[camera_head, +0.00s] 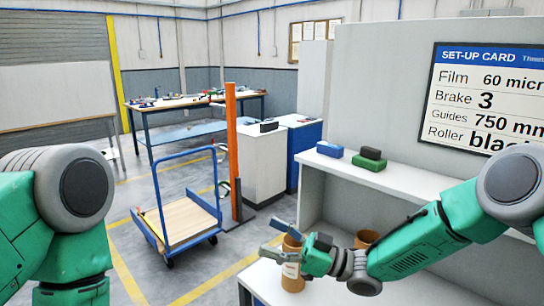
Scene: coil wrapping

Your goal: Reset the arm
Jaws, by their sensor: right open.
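My right arm (410,250) comes in from the right. Its gripper (272,238) points left, with its two grey fingers apart. A brown cardboard tube (292,280) stands upright on the white bench at the gripper, partly hidden by the fingers. I cannot tell whether the tube is between the fingers or behind them. A second brown tube (366,236) stands farther back, partly hidden by my right arm. My left arm (40,230) shows only as green and grey links at the left edge; its gripper is out of view.
The white bench (340,292) lies under my right gripper, with a shelf (405,180) above it holding blue, green and black blocks. A blue cart (185,220) and an orange post (234,150) stand on the floor beyond. A set-up card (490,95) hangs at right.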

